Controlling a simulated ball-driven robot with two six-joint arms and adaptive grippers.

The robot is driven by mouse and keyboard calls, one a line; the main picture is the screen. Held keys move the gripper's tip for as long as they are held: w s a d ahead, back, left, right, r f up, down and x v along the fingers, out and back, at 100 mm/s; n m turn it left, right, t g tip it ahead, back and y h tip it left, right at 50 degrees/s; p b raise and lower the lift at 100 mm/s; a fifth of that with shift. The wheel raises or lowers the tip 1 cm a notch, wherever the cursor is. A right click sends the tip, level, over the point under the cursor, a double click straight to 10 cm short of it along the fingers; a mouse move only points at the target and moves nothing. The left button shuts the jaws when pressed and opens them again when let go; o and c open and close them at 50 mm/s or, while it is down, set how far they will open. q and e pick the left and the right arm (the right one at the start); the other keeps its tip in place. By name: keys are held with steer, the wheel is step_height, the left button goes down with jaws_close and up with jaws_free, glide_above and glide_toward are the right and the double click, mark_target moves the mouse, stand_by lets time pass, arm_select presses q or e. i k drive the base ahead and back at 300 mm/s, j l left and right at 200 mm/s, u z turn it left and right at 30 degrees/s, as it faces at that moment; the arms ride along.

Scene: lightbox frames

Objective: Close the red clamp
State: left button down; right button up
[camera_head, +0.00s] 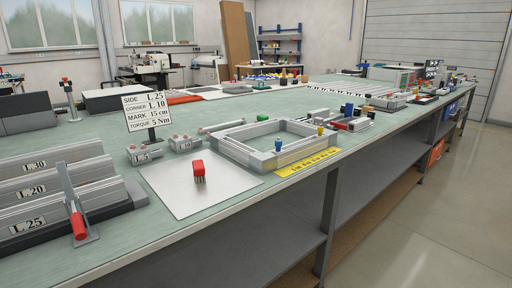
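A clamp with a red grip (78,226) stands at the near left of the bench, in front of the grey profile rack. Its grey metal bar slants up and back from the red grip, over the front of the rack. I cannot tell for sure whether it is open or closed. A separate red-topped piece (198,168) with short metal prongs below stands on the pale square plate (172,206). Neither of my grippers shows in this view.
The rack (60,192) holds profiles labelled L30, L20 and L25. A sign (146,102) stands behind the plate. A rectangular aluminium frame (238,157) lies to the right, by a yellow ruler strip (308,163). The bench's front edge is clear.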

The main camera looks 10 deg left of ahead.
mark_target(79, 229)
steer(key=u, duration=1.15)
